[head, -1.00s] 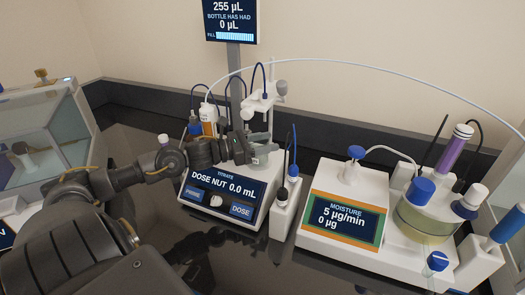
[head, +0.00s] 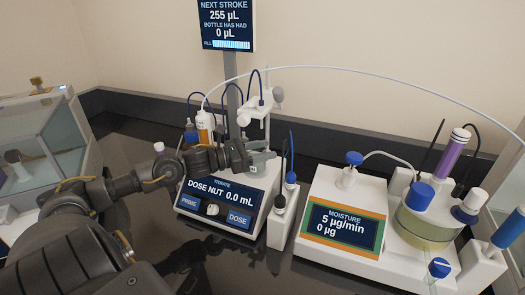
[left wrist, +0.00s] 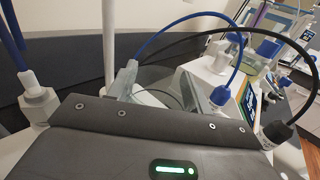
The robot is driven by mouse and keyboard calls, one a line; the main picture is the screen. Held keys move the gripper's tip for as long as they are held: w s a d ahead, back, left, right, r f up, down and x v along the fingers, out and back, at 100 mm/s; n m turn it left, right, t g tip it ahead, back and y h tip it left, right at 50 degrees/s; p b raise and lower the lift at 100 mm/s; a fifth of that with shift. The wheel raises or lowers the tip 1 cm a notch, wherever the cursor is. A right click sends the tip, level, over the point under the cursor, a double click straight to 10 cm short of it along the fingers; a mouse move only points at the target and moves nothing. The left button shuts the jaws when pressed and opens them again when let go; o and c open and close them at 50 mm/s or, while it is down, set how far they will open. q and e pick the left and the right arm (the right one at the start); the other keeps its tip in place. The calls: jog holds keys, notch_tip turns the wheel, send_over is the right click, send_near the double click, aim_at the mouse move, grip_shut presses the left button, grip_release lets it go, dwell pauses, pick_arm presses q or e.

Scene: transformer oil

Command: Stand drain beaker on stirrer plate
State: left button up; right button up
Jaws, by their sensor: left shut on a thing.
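My left gripper (head: 261,159) reaches in from the left over the back of the titrator unit (head: 215,224), which has a "DOSE NUT 0.0 mL" screen. It is shut on a clear, hard-to-see vessel, seemingly the drain beaker (left wrist: 160,97), between the two pale fingers in the left wrist view. The beaker's rim and base are hard to make out. The stirrer plate is not clearly visible; the gripper and wrist cover much of the area behind the screen. I cannot tell whether the beaker touches a surface. My right gripper is not in view.
A white stand (head: 267,118) with blue tubes rises behind the gripper. A holder with probes (head: 282,222) stands right of the titrator, and the moisture unit (head: 342,262) is farther right. A glass-sided case (head: 50,140) is at left. Dark bench lies in front.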

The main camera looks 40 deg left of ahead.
pick_arm(q)
jog(key=shift+f+b, duration=0.35)
jog(key=shift+b, duration=0.05)
jog(key=o, duration=1.1)
jog(key=shift+o, duration=0.2)
jog(key=shift+o, duration=1.3)
jog(key=shift+s+a+f, duration=0.15)
jog(key=shift+s+a, duration=0.15)
jog(key=shift+s, duration=0.1)
jog(key=v, duration=0.3)
jog(key=shift+s+a+b, duration=0.1)
jog(key=shift+s+b, duration=0.1)
jog(key=shift+b, duration=0.1)
jog(key=shift+v, duration=3.25)
